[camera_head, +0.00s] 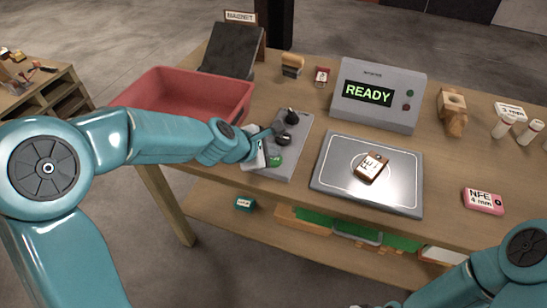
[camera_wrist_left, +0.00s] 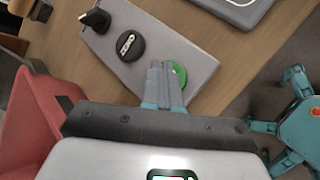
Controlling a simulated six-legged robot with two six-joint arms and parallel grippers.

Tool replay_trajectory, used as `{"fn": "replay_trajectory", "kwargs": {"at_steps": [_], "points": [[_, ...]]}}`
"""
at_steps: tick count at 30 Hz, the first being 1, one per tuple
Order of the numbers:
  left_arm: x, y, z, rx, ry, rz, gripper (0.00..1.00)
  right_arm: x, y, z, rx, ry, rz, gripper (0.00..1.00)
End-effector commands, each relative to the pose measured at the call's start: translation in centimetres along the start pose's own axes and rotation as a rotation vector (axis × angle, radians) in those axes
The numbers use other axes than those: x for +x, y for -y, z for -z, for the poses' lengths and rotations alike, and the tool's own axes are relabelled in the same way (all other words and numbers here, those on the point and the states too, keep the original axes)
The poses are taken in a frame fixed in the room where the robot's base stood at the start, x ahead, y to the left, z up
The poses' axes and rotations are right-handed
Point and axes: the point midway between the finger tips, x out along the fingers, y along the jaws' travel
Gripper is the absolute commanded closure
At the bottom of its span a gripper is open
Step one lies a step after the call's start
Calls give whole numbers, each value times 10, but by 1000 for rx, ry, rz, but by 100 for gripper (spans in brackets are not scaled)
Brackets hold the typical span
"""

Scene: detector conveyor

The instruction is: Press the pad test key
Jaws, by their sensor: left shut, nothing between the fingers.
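A grey control box (camera_head: 297,140) sits on the table with a black upright lever or switch (camera_head: 292,117), a round black knob (camera_head: 283,139) and a green button (camera_head: 274,160). The left wrist view also shows the green button (camera_wrist_left: 179,78), the black knob (camera_wrist_left: 130,46) with a white mark, and the switch (camera_wrist_left: 96,19). My left gripper (camera_wrist_left: 166,66) is shut and empty, its fingertips over the box beside the green button and partly covering it. I cannot tell whether they touch the box. My right gripper is not in view; part of my right arm shows at the lower right.
A metal pad (camera_head: 328,178) holds a brown labelled block (camera_head: 371,167). Behind it a grey unit (camera_head: 379,95) displays READY. A red bin (camera_head: 190,88) is left of the control box.

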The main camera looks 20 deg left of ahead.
Motion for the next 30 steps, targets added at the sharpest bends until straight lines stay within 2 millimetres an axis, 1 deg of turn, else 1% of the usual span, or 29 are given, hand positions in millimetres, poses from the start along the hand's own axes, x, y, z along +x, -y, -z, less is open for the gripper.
{"fn": "replay_trajectory", "kwargs": {"at_steps": [14, 22, 26, 30], "points": [[5, 4, 3, 0, 0, 0, 100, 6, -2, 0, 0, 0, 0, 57], [4, 3, 3, 0, 0, 1, 100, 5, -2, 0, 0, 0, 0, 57], [2, 1, 1, 0, 0, 1, 100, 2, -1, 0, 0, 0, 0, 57], [-4, -3, -3, 0, 0, 1, 100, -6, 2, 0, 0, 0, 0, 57]]}}
